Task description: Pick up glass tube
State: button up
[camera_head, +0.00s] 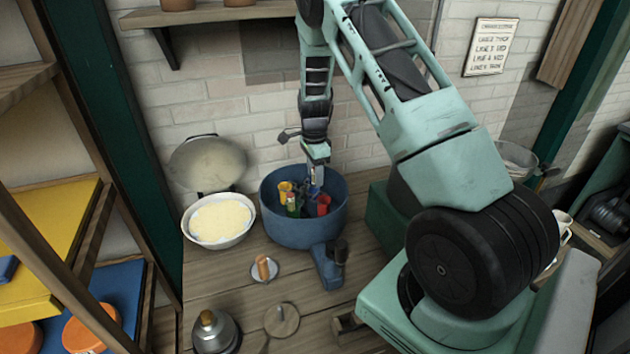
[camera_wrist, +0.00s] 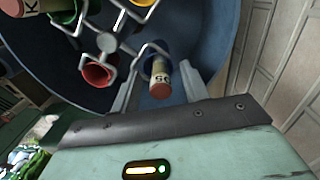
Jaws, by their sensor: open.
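In the wrist view, a glass tube (camera_wrist: 160,77) with a pale label and a dull red end sits in a metal wire rack (camera_wrist: 106,42). My gripper (camera_wrist: 161,66) is open, with one finger on each side of this tube. I cannot tell whether either finger touches it. In the head view, my gripper (camera_head: 316,172) points down into a blue pot (camera_head: 306,236). The tube between the fingers is hard to make out there.
The pot also holds a red cup (camera_head: 323,204), a yellow cup (camera_head: 285,188) and a green one (camera_head: 292,205). The pot's wall (camera_wrist: 215,45) is close beside my right finger. A white bowl (camera_head: 219,220) stands left of the pot, with small metal items in front.

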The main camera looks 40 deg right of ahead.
grip_shut()
jog(key=shift+r, duration=0.1)
notch_tip(320, 180, up, 10)
jog(key=b, duration=0.2)
jog(key=shift+b, duration=0.4)
